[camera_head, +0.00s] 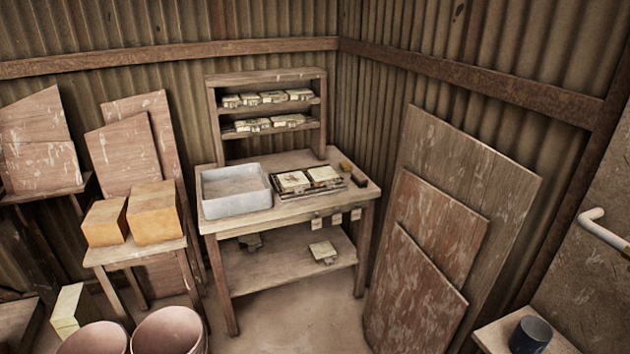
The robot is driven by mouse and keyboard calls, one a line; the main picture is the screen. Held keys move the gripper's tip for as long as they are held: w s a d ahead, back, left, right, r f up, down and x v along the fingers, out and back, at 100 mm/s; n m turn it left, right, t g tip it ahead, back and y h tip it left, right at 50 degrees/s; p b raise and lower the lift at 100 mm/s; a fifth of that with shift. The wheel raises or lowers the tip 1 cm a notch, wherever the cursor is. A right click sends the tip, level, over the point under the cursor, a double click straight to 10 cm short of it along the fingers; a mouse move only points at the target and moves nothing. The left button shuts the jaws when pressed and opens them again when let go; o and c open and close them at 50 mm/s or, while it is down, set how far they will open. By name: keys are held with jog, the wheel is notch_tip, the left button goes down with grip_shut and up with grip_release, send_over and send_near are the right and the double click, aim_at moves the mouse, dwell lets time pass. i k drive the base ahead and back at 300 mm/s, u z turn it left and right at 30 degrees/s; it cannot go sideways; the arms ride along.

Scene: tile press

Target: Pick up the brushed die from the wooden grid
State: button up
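A dark wooden grid (310,196) lies on the right half of the worktable top in the corner. Two pale square blocks that look like dies sit on it side by side. The left die (292,180) has reddish marks on its face, and the right die (323,174) looks mostly plain. At this size I cannot tell for certain which one is brushed. My gripper is not in view, and nothing is seen touching the dies.
A grey-white tray (236,205) stands left of the grid. Small dark and tan blocks (352,172) lie to its right. Shelves (267,107) with more pale dies rise behind the worktable (290,216).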

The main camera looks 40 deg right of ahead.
aim_at(326, 176)
jog(key=z, duration=0.15)
jog(key=i, duration=0.95)
jog(key=u, duration=0.1)
